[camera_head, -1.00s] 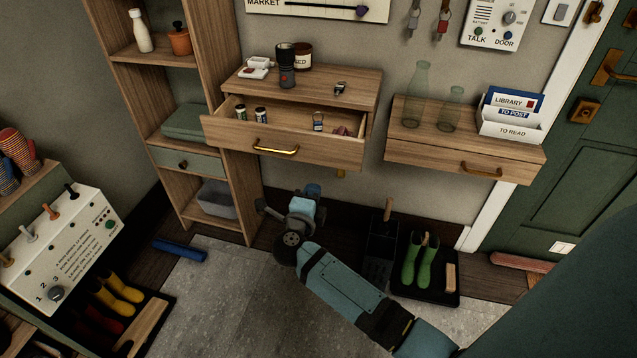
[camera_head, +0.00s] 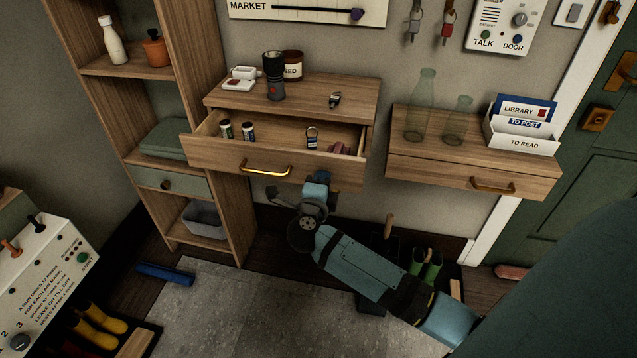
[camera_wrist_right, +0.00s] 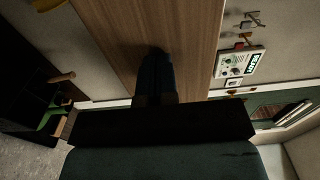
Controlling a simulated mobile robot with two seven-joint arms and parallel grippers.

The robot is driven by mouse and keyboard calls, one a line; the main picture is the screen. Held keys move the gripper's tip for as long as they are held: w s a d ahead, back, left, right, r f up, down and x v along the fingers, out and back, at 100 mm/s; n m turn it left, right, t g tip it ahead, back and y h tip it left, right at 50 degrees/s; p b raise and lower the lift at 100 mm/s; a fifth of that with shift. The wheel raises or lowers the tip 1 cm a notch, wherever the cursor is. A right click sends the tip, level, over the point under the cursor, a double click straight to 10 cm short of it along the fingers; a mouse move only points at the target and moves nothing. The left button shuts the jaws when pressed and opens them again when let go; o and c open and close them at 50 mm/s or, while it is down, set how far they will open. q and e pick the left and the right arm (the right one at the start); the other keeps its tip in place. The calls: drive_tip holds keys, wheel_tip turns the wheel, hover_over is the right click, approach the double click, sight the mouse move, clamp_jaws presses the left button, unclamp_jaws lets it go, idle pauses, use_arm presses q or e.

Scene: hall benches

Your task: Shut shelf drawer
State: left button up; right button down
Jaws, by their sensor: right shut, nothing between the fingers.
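The wooden wall-shelf drawer (camera_head: 225,153) stands pulled open, with a brass handle (camera_head: 266,170) on its front. Two small jars (camera_head: 237,131), a keyring tag (camera_head: 312,137) and a pinkish item (camera_head: 339,148) lie inside. My right gripper (camera_head: 320,178) is shut and empty, at the lower edge of the drawer front, right of the handle. In the right wrist view its dark fingers (camera_wrist_right: 156,68) point at a wooden panel (camera_wrist_right: 130,25), with a bit of brass at top left. I cannot tell whether they touch. My left gripper is out of view.
On the shelf top (camera_head: 310,98) stand a torch (camera_head: 274,78), a labelled jar (camera_head: 293,66) and small items. A second wall shelf (camera_head: 440,170) with a closed drawer holds glass bottles and a letter rack (camera_head: 520,130). A tall shelf unit (camera_head: 230,195) stands close on the left.

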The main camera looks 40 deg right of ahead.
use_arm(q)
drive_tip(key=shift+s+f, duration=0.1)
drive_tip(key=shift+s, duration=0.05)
use_arm(e)
drive_tip(key=p, duration=0.3)
approach(333, 145)
drive_tip(key=w+d, duration=0.1)
drive_tip(key=d, duration=0.1)
drive_tip(key=w+d+r, duration=0.2)
drive_tip(key=w+d, duration=0.1)
drive_tip(key=shift+d+r, duration=0.1)
drive_tip(key=shift+d, duration=0.3)
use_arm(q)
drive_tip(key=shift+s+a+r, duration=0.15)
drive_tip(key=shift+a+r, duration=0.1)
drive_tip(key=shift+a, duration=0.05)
use_arm(e)
drive_tip(key=shift+d+r, duration=0.2)
drive_tip(key=shift+r, duration=0.05)
drive_tip(key=shift+w, duration=0.1)
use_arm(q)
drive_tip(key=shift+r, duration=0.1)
use_arm(e)
drive_tip(key=shift+r, duration=0.1)
